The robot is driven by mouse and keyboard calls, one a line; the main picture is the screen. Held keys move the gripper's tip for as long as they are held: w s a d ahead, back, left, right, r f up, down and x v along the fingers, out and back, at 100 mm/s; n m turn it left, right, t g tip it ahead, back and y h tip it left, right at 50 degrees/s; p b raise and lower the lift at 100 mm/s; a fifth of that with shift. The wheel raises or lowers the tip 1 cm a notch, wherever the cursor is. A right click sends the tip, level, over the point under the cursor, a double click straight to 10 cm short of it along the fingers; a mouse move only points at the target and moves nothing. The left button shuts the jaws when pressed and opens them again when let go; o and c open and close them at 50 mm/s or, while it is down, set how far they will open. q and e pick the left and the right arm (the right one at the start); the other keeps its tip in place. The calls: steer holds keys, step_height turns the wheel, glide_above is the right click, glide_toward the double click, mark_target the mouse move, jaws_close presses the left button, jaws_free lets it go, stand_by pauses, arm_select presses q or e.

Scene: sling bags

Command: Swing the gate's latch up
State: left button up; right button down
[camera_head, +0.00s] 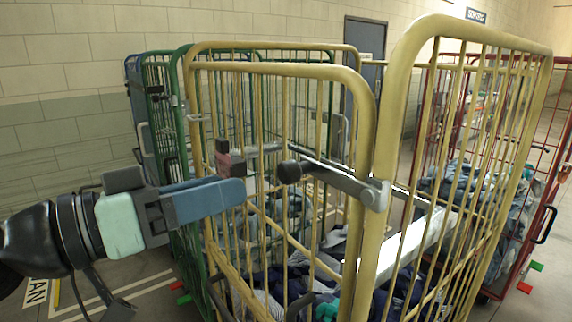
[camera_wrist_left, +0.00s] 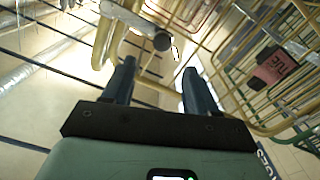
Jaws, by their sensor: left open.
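The gate's latch (camera_head: 335,180) is a grey metal bar with a round black knob (camera_head: 290,171) at its left end. It runs slightly down to the right, to a bracket on the yellow gate's (camera_head: 368,120) upright. In the left wrist view the latch (camera_wrist_left: 128,18) shows at the top, its black knob (camera_wrist_left: 162,41) just beyond and between the fingertips. My left gripper (camera_head: 241,190) has blue fingers and is left of the knob, apart from it. It is open and empty (camera_wrist_left: 160,72). My right gripper is not in view.
A pink tag (camera_head: 228,160) hangs on the cage bars near my left fingers. The yellow cage holds dark and grey bags (camera_head: 330,250). Green cages (camera_head: 158,100) stand behind left, a red cage (camera_head: 545,185) at right. Open floor (camera_head: 130,270) lies at lower left.

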mark_target(282, 171)
arm_select(q)
steer(key=p+x, duration=0.3)
steer(key=x, duration=0.8)
steer(key=shift+w, duration=0.2)
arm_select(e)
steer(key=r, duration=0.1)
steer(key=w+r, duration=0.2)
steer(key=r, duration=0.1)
arm_select(q)
jaws_close()
